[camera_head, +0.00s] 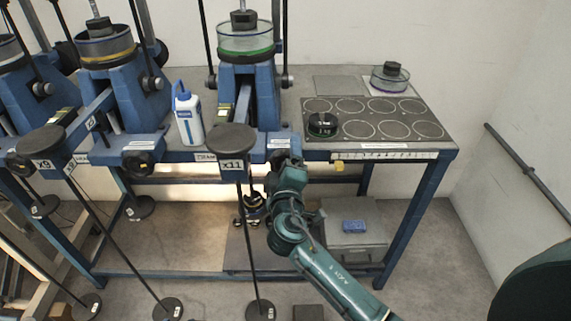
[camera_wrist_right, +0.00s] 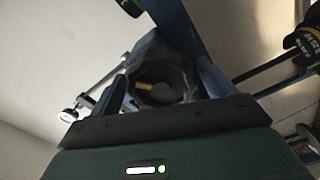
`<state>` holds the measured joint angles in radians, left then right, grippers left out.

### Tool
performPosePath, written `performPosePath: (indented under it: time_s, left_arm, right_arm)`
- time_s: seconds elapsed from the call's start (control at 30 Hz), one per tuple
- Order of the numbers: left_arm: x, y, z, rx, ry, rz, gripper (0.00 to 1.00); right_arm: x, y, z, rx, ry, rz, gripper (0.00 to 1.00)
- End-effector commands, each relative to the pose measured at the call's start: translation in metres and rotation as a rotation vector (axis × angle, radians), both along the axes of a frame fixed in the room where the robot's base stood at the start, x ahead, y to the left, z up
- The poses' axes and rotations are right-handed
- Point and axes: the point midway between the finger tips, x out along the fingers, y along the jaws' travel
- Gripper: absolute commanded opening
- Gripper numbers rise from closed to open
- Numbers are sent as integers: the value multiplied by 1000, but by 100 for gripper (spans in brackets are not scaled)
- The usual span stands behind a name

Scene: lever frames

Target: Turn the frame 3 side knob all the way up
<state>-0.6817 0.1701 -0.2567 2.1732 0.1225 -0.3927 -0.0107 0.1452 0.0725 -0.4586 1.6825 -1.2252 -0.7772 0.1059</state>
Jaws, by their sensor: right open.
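The third lever frame (camera_head: 243,90) is the blue stand at the right end of the row, carrying a glass dish with a green band. Its side knob is mostly hidden behind my right gripper (camera_head: 284,162) in the head view. In the right wrist view a dark, lobed knob (camera_wrist_right: 165,85) with a yellow mark sits in the opening between the fingers of my open right gripper (camera_wrist_right: 165,95). I cannot tell whether the fingers touch it. My left gripper is not in view.
A lever with a round x11 weight (camera_head: 231,139) hangs just left of my right gripper. A white bottle (camera_head: 189,118) stands on the bench. A dark plate with circles (camera_head: 372,118) lies at right. A grey box (camera_head: 354,221) sits below. The floor at right is clear.

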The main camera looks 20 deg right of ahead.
Motion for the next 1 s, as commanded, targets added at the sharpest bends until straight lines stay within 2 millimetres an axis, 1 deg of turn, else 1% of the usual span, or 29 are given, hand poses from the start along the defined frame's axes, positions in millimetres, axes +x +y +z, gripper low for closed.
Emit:
performPosePath:
  time_s: [0.17, 0.5, 0.6, 0.73, 1.0]
  left_arm:
    - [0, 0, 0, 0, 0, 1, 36]
    - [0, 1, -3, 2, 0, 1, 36]
    - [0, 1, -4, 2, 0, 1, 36]
    - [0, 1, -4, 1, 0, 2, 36]
    - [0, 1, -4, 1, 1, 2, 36]
  right_arm:
    - [-6, 2, -2, -1, 3, 1, 82]
    - [-45, 13, -3, -1, 4, 2, 82]
    - [-54, 16, -2, -2, 4, 2, 82]
    - [-59, 17, -2, -1, 4, 0, 82]
    - [-59, 17, -2, -3, 3, 0, 82]
